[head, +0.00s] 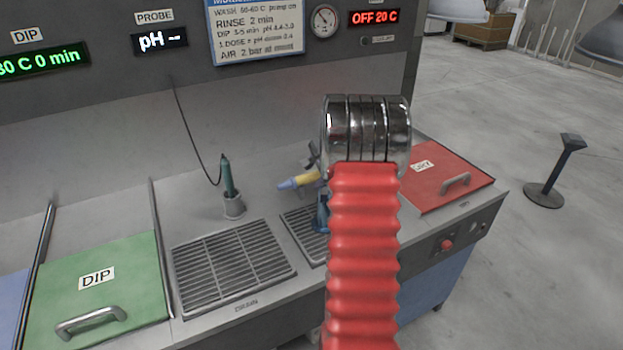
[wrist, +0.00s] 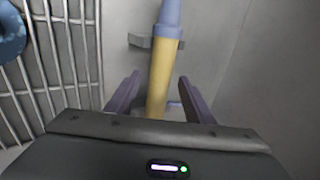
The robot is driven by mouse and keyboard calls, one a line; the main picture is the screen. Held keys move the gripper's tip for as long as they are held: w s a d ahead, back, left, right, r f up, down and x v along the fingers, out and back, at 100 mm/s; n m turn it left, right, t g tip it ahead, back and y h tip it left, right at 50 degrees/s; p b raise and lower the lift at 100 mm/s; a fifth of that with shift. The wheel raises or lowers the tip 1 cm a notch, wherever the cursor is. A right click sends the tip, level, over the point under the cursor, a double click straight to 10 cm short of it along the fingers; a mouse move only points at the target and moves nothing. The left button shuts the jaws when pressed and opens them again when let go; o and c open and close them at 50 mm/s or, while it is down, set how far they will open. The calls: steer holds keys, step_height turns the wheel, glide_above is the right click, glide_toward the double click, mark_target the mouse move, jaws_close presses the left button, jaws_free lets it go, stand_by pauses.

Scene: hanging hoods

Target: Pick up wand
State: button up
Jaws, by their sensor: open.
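The wand (wrist: 162,68) is a yellow rod with a blue-purple end. In the wrist view it runs upright through the middle, by a grey bracket (wrist: 140,41). My gripper (wrist: 160,92) is open, with one purple-grey finger on each side of the wand and visible gaps between. In the head view the yellow and purple wand (head: 299,181) shows just left of my red arm sleeve, near the back wall of the bench. The sleeve hides the rest of it and most of my gripper there.
A green probe (head: 228,178) stands in a metal cup left of the wand, its cable rising to the wall. Metal grates (head: 232,267) lie in front. A blue object (head: 321,214) sits by the right grate, partly hidden. A red lid (head: 432,181) is at right.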

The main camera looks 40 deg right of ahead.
steer(key=shift+c, duration=0.5)
jaws_close()
stand_by(0.3)
